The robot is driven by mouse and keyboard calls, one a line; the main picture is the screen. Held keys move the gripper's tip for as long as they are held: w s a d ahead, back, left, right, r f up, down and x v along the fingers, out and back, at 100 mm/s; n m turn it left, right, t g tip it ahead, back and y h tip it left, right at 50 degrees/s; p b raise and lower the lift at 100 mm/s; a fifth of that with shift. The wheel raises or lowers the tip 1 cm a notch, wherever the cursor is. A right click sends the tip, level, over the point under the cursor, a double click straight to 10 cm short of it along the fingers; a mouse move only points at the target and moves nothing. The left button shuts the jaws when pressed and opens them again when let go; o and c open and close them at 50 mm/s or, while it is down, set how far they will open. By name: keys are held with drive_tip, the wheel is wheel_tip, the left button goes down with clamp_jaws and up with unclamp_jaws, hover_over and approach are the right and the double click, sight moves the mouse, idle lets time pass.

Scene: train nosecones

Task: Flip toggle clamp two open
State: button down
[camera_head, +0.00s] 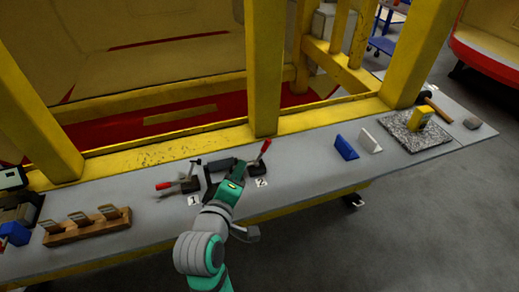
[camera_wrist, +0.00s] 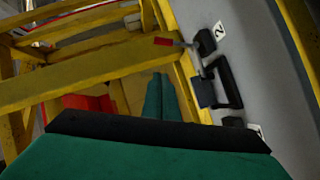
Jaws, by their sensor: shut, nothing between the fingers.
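Toggle clamp two (camera_head: 257,165) stands on the grey bench beside the label "2" (camera_head: 261,183). Its red-tipped handle (camera_head: 265,146) sticks up at a tilt. In the wrist view the clamp (camera_wrist: 205,42) is at the upper right, with its red grip (camera_wrist: 163,41) pointing left. My gripper (camera_head: 239,167) is just left of clamp two in the head view and covers part of that area. Its green fingers (camera_wrist: 160,97) are shut and empty in the wrist view, apart from the red grip. Whether they touch the clamp's base is unclear.
Toggle clamp one (camera_head: 188,184), its red handle lying low, is left of my gripper. A black bracket-like part (camera_wrist: 234,80) lies near clamp two. Yellow posts (camera_head: 265,70) rise behind the bench. A wooden rack (camera_head: 88,226) is left; blue (camera_head: 345,147) and white wedges (camera_head: 370,141) are right.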

drive_tip(key=shift+w, duration=0.1)
drive_tip(key=s+d+f+x, duration=0.1)
drive_tip(key=d+x, duration=0.1)
drive_tip(key=x, duration=1)
drive_tip(key=shift+w+d, duration=0.4)
drive_tip(key=shift+w, duration=0.05)
drive_tip(key=shift+f, duration=0.1)
drive_tip(key=shift+d, duration=0.15)
